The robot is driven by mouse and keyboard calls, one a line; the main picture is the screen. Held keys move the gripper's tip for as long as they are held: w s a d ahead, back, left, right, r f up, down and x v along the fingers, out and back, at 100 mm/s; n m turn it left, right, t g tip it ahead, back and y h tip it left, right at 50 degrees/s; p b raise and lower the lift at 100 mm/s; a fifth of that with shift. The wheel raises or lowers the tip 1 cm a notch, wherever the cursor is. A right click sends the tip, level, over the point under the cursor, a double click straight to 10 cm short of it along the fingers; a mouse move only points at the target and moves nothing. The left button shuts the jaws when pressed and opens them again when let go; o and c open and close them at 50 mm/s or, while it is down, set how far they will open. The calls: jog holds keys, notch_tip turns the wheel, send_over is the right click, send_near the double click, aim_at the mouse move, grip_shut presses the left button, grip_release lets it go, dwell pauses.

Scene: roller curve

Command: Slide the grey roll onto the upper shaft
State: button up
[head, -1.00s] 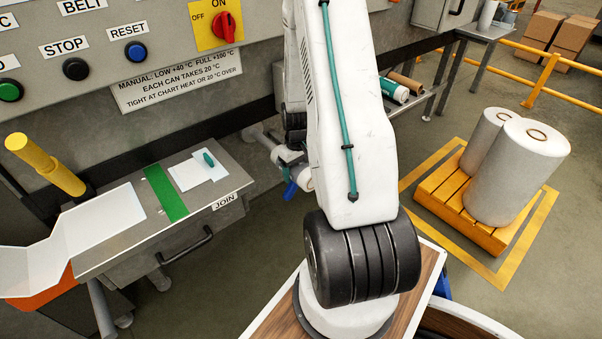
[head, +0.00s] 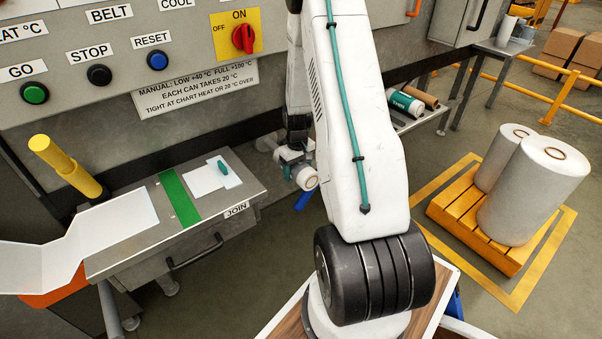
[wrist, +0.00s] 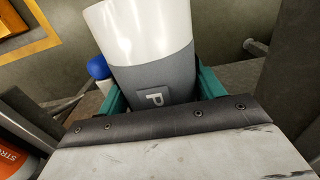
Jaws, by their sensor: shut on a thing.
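In the wrist view, the teal fingers of my gripper (wrist: 160,92) are shut on a roll (wrist: 152,80). The roll has a grey band marked with a P and a white part running out of the top of the view. In the head view, my gripper (head: 292,156) is partly hidden beside my arm. The end of the held roll (head: 306,178) shows there, pale with a small brownish core. I cannot clearly make out the upper shaft; a grey cylinder (head: 266,143) shows just left of my gripper, partly hidden.
A control panel (head: 185,60) runs along the back. The JOIN table (head: 215,232) is at the left, with a yellow post (head: 65,166) beyond. A shelf at the right holds a teal roll (head: 404,102) and a brown one. A pallet (head: 470,225) bears large white rolls.

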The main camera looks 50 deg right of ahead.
jog(key=shift+w+d, duration=0.4)
jog(key=shift+w, duration=1.15)
jog(key=shift+w+d, duration=0.35)
jog(key=shift+w, duration=1.2)
jog(key=shift+w+d, duration=0.4)
jog(key=shift+w, duration=1.15)
jog(key=o, duration=1.4)
notch_tip(320, 180, up, 8)
jog(key=shift+f, duration=0.1)
